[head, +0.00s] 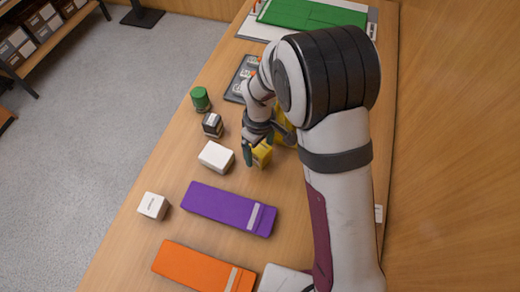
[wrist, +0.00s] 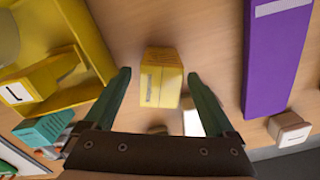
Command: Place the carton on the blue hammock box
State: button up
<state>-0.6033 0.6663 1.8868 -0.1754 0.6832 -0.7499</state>
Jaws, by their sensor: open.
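A small yellow carton (head: 262,153) stands on the wooden table below my gripper (head: 258,144). In the wrist view the yellow carton (wrist: 161,82) shows between the two teal fingers of my gripper (wrist: 157,76), with a gap on each side. The gripper is open and empty. I cannot tell how far the fingertips are above the table. No blue hammock box shows in either view. Long flat boxes in purple (head: 228,208) and orange (head: 203,267) lie nearer the front, and the purple box also shows in the wrist view (wrist: 273,60).
A white box (head: 216,157) stands close left of the gripper. A black-and-white box (head: 212,125), a green jar (head: 201,98) and a white cube (head: 153,206) stand along the left edge. A yellow bin (wrist: 88,92) is mostly hidden by my arm in the head view.

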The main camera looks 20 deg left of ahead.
notch_tip(320, 180, down, 3)
jog(key=shift+r, duration=0.15)
grip_shut()
dwell(0.4)
